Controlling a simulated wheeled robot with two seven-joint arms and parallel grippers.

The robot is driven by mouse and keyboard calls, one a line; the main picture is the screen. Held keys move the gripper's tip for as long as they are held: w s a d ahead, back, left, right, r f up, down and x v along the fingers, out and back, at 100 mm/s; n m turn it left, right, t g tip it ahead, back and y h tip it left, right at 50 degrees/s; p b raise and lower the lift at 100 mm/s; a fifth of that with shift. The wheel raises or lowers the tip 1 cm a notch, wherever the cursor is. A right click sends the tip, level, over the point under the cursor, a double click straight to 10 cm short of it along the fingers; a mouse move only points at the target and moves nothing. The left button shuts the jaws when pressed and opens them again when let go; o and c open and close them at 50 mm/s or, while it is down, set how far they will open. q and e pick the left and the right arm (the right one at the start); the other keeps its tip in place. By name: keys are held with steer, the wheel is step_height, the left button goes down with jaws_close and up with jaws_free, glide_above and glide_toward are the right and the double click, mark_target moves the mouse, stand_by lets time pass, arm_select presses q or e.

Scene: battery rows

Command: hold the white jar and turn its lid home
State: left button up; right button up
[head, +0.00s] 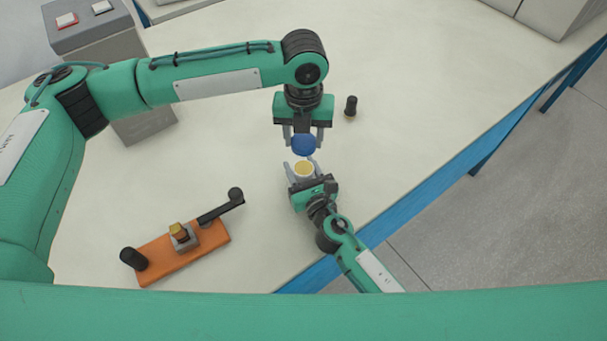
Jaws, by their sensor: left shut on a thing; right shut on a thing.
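The white jar (304,177) stands near the middle of the table with its mouth up, and its yellowish inside shows. My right gripper (302,169), whose arm comes in from the lower right, is shut on the jar with a finger on each side. A blue lid (303,145) is held by my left gripper (303,138), which points down and is shut on it. In the picture the lid is just beyond the jar and does not cover its mouth. The exact height gap between lid and jar cannot be told.
A small black cylinder (351,106) stands right of my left gripper. An orange board (180,262) with a black crank (220,207) and knob lies at lower left. The table's blue edge (430,174) runs along the right.

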arm_select(q)
glide_above(304, 168)
steer(key=shift+f, duration=2.5)
steer(key=shift+f, duration=0.85)
steer(key=shift+f, duration=0.6)
steer(key=m, duration=1.3)
steer(key=shift+m, duration=0.3)
steer(key=o, duration=0.9)
